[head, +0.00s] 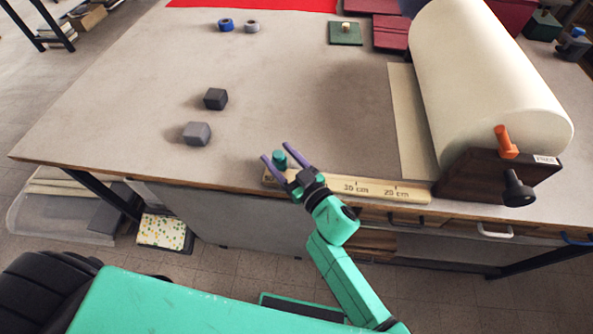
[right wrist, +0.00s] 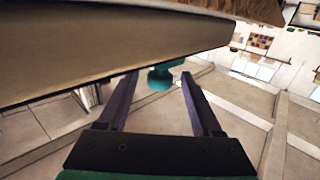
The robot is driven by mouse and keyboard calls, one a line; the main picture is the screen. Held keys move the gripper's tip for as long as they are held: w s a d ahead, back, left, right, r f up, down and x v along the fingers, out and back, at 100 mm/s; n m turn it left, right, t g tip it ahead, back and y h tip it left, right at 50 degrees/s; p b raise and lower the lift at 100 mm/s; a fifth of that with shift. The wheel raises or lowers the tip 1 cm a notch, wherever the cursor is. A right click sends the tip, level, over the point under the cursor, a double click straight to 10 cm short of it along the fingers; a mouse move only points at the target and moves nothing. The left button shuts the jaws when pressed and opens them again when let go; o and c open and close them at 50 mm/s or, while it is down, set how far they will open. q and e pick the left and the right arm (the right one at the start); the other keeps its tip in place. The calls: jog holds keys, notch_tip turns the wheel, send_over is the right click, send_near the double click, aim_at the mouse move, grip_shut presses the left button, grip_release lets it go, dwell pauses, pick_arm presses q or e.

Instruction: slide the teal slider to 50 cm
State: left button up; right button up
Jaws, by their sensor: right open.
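The teal slider (head: 279,160) is a small round knob near the left end of a pale wooden ruler strip (head: 420,190) along the table's front edge. "30 cm" and "20 cm" are readable; the mark near the slider is partly covered by my gripper, so its exact reading cannot be told. My right gripper (head: 275,151) is open, its two purple fingers on either side of the slider. In the right wrist view, the teal slider (right wrist: 160,78) shows between the fingertips (right wrist: 159,74), with gaps on both sides. My left gripper is not in view.
A black block (head: 215,99) and a grey block (head: 196,134) lie left. Blue and grey rings (head: 225,25) lie farther back. The table's middle is clear.

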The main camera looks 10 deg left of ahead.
jog(key=b+v, duration=0.2)
jog(key=v, duration=1.1)
jog(key=shift+s, duration=0.3)
jog(key=shift+d, duration=0.15)
